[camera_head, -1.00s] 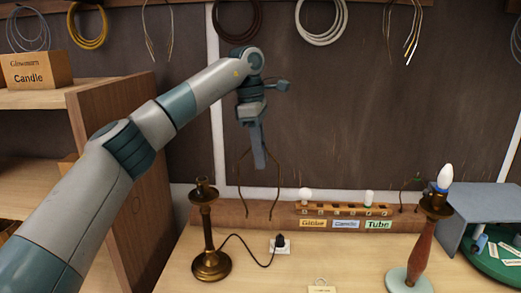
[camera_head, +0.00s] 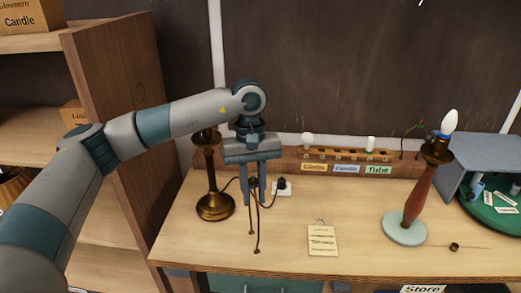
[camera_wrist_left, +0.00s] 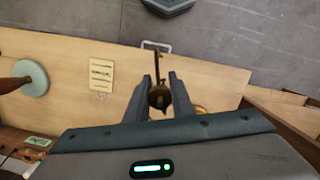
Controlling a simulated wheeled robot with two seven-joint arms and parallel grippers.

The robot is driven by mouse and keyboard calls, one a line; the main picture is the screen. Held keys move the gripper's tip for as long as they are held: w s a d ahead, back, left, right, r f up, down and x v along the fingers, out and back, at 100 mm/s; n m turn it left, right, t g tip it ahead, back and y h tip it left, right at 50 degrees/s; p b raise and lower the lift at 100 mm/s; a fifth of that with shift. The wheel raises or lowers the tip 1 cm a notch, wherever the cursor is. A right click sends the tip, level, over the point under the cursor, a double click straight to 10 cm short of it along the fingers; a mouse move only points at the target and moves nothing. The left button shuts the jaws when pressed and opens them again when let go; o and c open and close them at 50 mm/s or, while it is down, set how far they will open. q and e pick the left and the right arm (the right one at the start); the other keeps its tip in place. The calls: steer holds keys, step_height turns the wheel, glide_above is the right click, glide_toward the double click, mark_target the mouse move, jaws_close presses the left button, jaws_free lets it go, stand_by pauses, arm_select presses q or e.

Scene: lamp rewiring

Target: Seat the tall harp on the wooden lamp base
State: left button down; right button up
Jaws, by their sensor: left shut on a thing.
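My left gripper (camera_head: 253,180) is shut on the tall harp (camera_head: 255,215), a thin dark brass loop, near its top. The harp hangs below the jaws with its two leg ends down, seen nearly edge-on above the table. In the left wrist view the harp (camera_wrist_left: 158,96) shows between the two fingers. The wooden lamp base (camera_head: 420,195) stands at the right, with a reddish stem, a pale round foot and a brass top holding a white bulb. It is well apart from the harp. Its foot (camera_wrist_left: 32,78) shows at the left of the wrist view. My right gripper is out of view.
A brass lamp (camera_head: 213,205) stands close left of my gripper, partly behind my arm. A socket rack (camera_head: 345,169) runs along the back. A note card (camera_head: 322,240) lies mid-table, and a small ring (camera_head: 454,246) lies at right. A grey box (camera_head: 475,163) stands at far right.

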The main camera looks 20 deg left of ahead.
arm_select(q)
steer(key=s+f+m+y+b, duration=0.1)
steer(key=s+f+m+b, duration=0.5)
steer(key=s+f+b, duration=0.4)
steer(key=s+f, duration=0.3)
steer(key=f, duration=0.3)
steer(key=shift+d+m, duration=0.15)
steer(key=shift+m, duration=0.15)
steer(key=shift+f, duration=0.1)
